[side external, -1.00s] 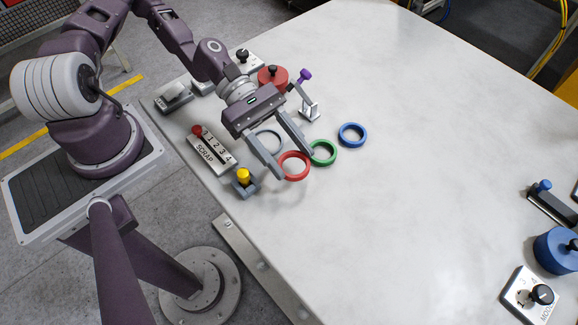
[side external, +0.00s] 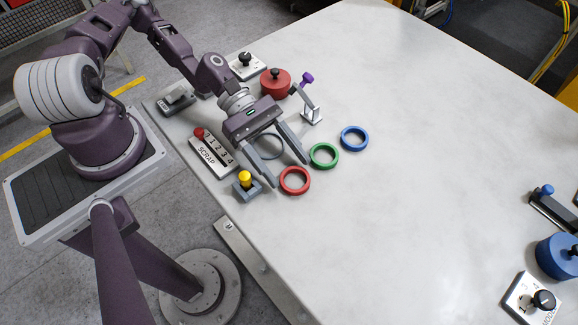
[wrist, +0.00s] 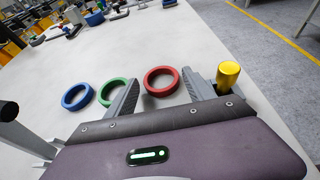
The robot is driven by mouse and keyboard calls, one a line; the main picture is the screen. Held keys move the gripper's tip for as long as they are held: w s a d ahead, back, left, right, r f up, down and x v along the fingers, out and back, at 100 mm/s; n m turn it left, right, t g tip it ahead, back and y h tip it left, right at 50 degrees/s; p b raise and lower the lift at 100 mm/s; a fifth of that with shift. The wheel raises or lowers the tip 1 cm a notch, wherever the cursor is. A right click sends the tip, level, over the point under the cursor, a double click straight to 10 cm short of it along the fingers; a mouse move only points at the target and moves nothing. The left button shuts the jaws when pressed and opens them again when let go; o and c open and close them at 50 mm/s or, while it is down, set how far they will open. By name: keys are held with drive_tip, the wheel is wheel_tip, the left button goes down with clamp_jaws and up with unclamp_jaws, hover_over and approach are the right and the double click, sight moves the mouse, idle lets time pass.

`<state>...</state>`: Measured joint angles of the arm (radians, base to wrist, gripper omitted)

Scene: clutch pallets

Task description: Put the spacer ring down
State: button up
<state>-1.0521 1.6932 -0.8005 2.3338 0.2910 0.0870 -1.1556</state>
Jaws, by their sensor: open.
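A red ring (side external: 295,191) lies flat on the pale table, just beyond my gripper's fingertips. My gripper (side external: 288,173) is open and empty, with one finger toward each side of the red ring. In the wrist view the red ring (wrist: 162,93) shows between the two fingers (wrist: 163,78), apart from both. A green ring (side external: 324,167) and a blue ring (side external: 355,149) lie in a line to its upper right. A thin grey ring (side external: 271,158) shows behind the fingers, partly hidden. Which ring is the spacer ring cannot be told by name.
A yellow-topped grey block (side external: 244,179) stands close to the left finger. A SCRAP panel (side external: 213,153) is left of the gripper. A red round weight (side external: 275,82) and a purple-knobbed stand (side external: 311,110) are behind.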

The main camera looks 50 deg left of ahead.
wheel_tip(320, 180, up, 8)
drive_tip(key=a, duration=0.1)
drive_tip(key=shift+f, duration=0.25)
drive_tip(key=shift+a, duration=0.1)
drive_tip(key=a+f+y, duration=0.1)
drive_tip(key=s+a+m+g+y, duration=0.1)
drive_tip(key=f+y, duration=0.1)
drive_tip(key=shift+s+a+f+g, duration=0.25)
drive_tip(key=shift+a+f+g, duration=0.05)
drive_tip(key=shift+a+g, duration=0.1)
drive_tip(key=a+m+y, duration=0.1)
drive_tip(key=s+a+m+y, duration=0.1)
drive_tip(key=m, duration=0.1)
drive_tip(key=shift+s+a+f+g+y, duration=0.1)
drive_tip(key=shift+s+f+g+y, duration=0.1)
drive_tip(key=shift+s+g+y, duration=0.15)
drive_tip(key=a+r+m+t+y, duration=0.2)
drive_tip(key=a+r+m+y, duration=0.25)
drive_tip(key=r, duration=0.25)
drive_tip(key=a+r+m+t+y, duration=0.2)
drive_tip(key=a+r+m+y, duration=0.15)
drive_tip(key=r+m, duration=0.2)
drive_tip(key=s+d+r+m+t, duration=0.2)
drive_tip(key=s+r+m+t, duration=0.2)
drive_tip(key=r, duration=0.5)
drive_tip(key=shift+s+r, duration=0.35)
drive_tip(key=shift+s, duration=0.75)
